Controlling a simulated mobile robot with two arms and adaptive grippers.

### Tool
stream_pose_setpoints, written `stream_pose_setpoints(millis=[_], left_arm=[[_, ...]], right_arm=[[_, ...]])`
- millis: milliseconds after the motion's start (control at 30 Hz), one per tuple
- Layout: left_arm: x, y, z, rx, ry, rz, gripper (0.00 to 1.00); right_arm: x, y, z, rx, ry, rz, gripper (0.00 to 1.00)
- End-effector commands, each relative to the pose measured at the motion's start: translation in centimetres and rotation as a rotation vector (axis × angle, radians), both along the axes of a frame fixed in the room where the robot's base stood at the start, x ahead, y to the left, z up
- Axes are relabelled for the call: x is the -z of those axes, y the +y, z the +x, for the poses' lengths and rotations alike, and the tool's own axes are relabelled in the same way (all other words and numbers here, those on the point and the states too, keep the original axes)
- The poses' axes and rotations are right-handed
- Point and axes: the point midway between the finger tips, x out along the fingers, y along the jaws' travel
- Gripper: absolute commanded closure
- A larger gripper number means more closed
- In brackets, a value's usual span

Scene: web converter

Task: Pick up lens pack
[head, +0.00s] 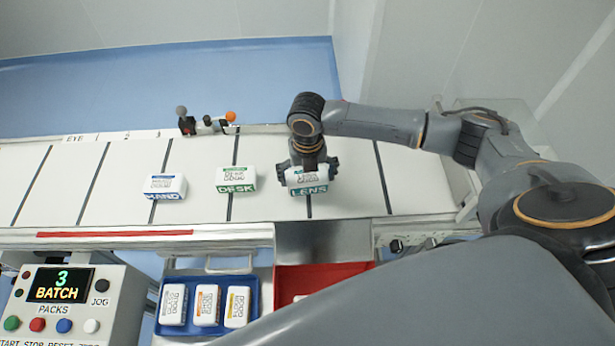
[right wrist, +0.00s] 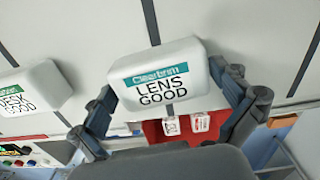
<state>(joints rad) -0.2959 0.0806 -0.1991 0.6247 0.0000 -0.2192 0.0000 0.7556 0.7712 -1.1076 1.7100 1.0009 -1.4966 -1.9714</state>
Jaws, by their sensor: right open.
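The lens pack (head: 308,179) is a white pack with a green LENS label, on the white conveyor belt right of the middle in the head view. In the right wrist view the pack (right wrist: 160,72) reads LENS GOOD under a teal band. My right gripper (head: 308,172) is over it from above, with one finger on each side. In the right wrist view the fingers are spread around the pack's sides; whether they touch it I cannot tell. My left gripper is not in view.
A DESK pack (head: 236,177) and a HAND pack (head: 165,184) stand left on the belt (head: 100,205). In front are a blue tray (head: 250,284) with several packs, a red tray (head: 325,274) and a control box (head: 100,310) showing 3 BATCH.

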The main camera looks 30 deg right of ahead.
Motion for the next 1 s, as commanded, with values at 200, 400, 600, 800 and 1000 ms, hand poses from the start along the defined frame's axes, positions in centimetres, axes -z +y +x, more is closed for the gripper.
stream_pose_setpoints(millis=[200,400,600,800,1000], left_arm=[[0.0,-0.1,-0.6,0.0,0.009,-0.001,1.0],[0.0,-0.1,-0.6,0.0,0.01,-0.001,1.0],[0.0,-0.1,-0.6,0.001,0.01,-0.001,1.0],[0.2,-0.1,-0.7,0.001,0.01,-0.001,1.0],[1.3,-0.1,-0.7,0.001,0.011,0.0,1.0]], right_arm=[[0.6,0.0,0.0,-0.001,0.001,-0.001,0.0],[0.5,0.0,0.0,-0.001,0.0,-0.001,0.27],[0.5,0.0,0.0,0.0,0.0,0.0,0.42],[0.3,0.0,0.0,0.0,-0.002,0.0,0.42],[-1.5,0.0,0.1,-0.002,-0.004,0.001,0.42]])
